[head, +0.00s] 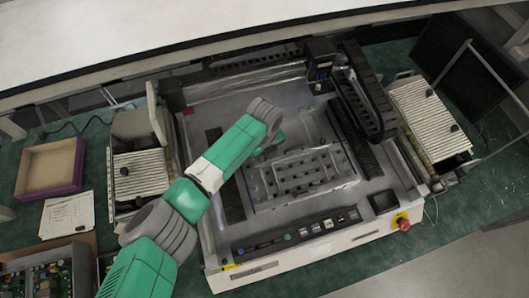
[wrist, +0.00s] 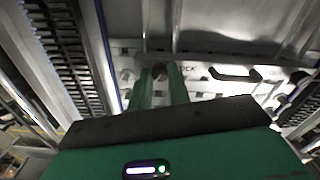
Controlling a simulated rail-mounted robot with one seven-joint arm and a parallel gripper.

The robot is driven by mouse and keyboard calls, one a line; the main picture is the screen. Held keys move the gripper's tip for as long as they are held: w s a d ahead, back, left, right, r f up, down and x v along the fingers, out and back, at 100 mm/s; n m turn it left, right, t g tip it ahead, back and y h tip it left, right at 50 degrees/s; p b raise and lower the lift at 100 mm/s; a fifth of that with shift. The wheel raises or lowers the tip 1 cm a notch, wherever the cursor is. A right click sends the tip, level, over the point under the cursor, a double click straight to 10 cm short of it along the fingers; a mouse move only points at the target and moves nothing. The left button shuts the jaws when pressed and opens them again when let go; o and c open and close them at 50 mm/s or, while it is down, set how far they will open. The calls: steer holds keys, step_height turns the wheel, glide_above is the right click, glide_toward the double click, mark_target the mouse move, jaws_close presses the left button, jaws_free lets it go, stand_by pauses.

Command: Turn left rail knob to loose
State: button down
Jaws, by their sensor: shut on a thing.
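In the wrist view, the two green fingers of my gripper (wrist: 160,88) point ahead at a pale metal panel. They are shut on a small dark round knob (wrist: 159,72), which shows between their tips. Part of a printed label ending in "OCK" shows just right of the knob. Which way the knob is turned cannot be told. In the head view, my gripper (head: 275,140) reaches inside the open machine (head: 225,215), beside the metal fixture (head: 300,170). My arm hides most of the fingers, and the knob is hidden there.
A black cable chain (head: 362,90) and a dark upright unit (head: 320,65) stand at the machine's back right. Ribbed trays (head: 140,172) flank it. A red button (head: 402,222) is at its front right corner.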

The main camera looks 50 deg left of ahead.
steer(key=shift+n, duration=0.3)
steer(key=shift+r+n+p, duration=0.1)
steer(key=shift+n+p, duration=0.65)
steer(key=shift+n, duration=0.25)
steer(key=n+p, duration=0.1)
steer(key=n, duration=0.2)
steer(key=shift+n, duration=0.4)
steer(key=n+p, duration=0.1)
steer(key=n, duration=0.2)
steer(key=shift+n, duration=0.3)
steer(key=n+p, duration=0.1)
steer(key=n, duration=0.8)
steer(key=shift+p, duration=0.4)
steer(key=shift+n, duration=2.4)
